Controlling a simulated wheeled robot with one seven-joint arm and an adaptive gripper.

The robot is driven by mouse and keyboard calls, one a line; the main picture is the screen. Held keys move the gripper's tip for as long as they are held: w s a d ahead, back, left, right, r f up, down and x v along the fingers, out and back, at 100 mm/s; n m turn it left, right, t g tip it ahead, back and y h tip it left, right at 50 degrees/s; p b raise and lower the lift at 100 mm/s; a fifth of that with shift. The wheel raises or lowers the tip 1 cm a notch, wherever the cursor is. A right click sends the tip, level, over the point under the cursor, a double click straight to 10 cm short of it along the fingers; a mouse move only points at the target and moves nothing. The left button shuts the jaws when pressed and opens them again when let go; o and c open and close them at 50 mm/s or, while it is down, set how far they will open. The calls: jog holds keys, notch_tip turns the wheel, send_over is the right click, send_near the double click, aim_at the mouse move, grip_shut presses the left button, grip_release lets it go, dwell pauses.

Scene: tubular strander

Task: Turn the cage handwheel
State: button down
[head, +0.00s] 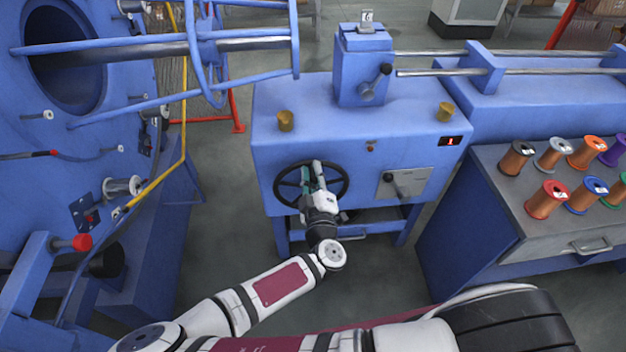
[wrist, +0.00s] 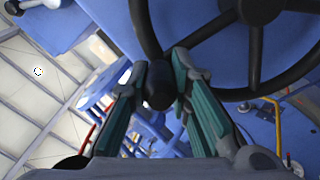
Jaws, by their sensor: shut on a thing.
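The cage handwheel (head: 276,187) is a black spoked wheel on the front face of the blue machine housing in the head view. Its hub and spokes fill the top right of the wrist view (wrist: 262,10). My gripper (head: 315,172) is at the wheel, in front of its upper middle part, and hides some of it. In the wrist view its teal fingers (wrist: 163,78) are shut on the wheel's black handle knob (wrist: 158,93), one finger on each side. The knob stands out from the lower left of the rim there.
A lever plate (head: 404,183) and a small red display (head: 451,141) are right of the wheel. The blue cage (head: 210,50) and big round plate stand at left. A bench (head: 505,215) with several coloured spools is at right. Grey floor is free at centre left.

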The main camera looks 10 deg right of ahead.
jog(key=shift+a+f, duration=0.15)
jog(key=shift+a, duration=0.05)
dwell(0.3)
jog(key=c, duration=1.5)
grip_release()
jog(key=shift+o, duration=0.2)
jog(key=shift+d, duration=0.1)
